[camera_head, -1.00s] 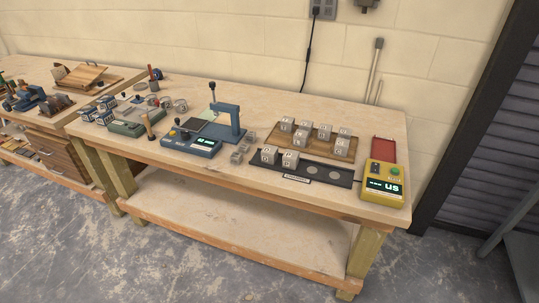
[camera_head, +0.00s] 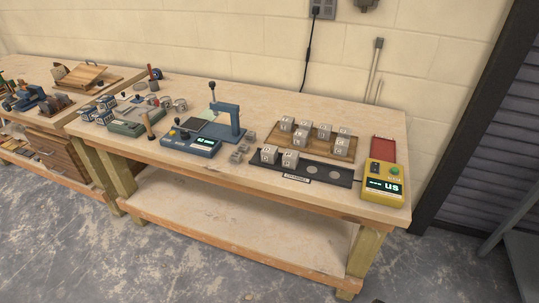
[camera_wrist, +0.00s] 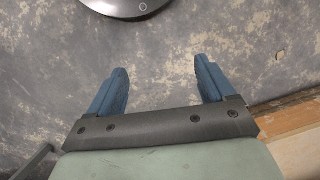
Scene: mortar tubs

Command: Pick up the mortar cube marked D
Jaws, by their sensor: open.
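Several grey mortar cubes stand on the bench at the right. The cubes carry markings, but the letters are too small for me to tell which is D. My gripper (camera_wrist: 160,88) shows in the wrist view with its two blue fingers apart and nothing between them. It is over the grey floor, away from the cubes. It does not show in the head view.
The dark strip (camera_head: 345,180) has bare round spots. A yellow meter (camera_head: 383,181) stands at the right, with a red tray (camera_head: 383,149) behind it. A blue press (camera_head: 228,122) and blue scale (camera_head: 190,142) stand left of the cubes. A wooden edge (camera_wrist: 300,130) shows at the wrist view's right.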

